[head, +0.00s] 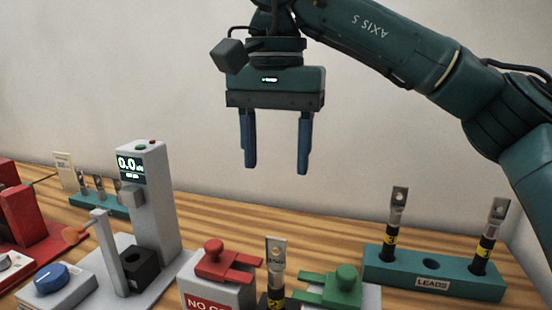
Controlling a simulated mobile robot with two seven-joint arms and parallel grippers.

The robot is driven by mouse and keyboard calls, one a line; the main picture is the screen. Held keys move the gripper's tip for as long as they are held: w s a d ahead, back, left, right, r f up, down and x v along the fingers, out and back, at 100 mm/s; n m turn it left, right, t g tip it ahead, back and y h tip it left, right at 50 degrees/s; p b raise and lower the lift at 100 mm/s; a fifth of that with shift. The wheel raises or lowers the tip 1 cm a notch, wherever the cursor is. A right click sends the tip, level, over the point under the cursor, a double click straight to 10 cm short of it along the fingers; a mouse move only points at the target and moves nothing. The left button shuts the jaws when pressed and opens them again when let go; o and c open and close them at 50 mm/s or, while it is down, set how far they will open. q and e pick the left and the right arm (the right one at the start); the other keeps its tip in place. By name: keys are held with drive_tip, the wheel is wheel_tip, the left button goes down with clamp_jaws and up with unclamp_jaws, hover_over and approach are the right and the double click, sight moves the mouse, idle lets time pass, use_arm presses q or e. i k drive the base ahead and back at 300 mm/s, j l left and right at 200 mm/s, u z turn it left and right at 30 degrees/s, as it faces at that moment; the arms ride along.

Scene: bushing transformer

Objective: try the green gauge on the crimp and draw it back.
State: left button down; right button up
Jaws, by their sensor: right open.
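The green gauge (345,288) lies on a light block at the bottom centre-right, its two flat prongs pointing left. Beside its prongs a lead with a metal lug, the crimp (277,262), stands upright in a dark holder (268,302). The prongs look apart from the lead. A red gauge (216,262) rests on a grey block marked NO GO to the left, its prongs pointing right. My right gripper (277,170) is open and empty, fingers down, high above the crimp and the gauges. My left gripper is not in view.
A teal LEADS rack (432,275) at right holds two upright lugged leads, with an empty hole between them. Another teal rack (100,204) and red equipment (20,215) stand further left.

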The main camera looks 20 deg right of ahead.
sight(343, 289)
drive_tip(key=k+j, duration=0.85)
